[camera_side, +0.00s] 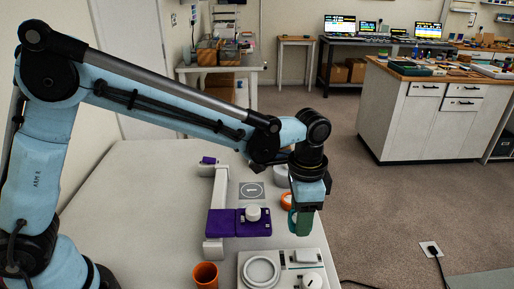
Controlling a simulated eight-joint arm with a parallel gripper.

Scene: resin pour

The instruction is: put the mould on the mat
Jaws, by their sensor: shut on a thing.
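My gripper (302,222) points down over the right part of the pale table, shut at the end of my arm. A green, block-like piece (303,226) shows at its lower end; I take it for the mould, but the jaws and the piece are hard to tell apart. It appears to be above the table, though its height is unclear. A grey square mat (243,196) with a white ring and a "1" lies on the table, left of my gripper and farther back. Nothing stands on it.
A purple platform (225,226) bears a white knob-like piece (253,213), beside a white bar (219,185). An orange cup (205,274) and a pale tray (244,258) with a white ring stand in front. Orange and white round things are partly hidden behind my gripper. The table's left is clear.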

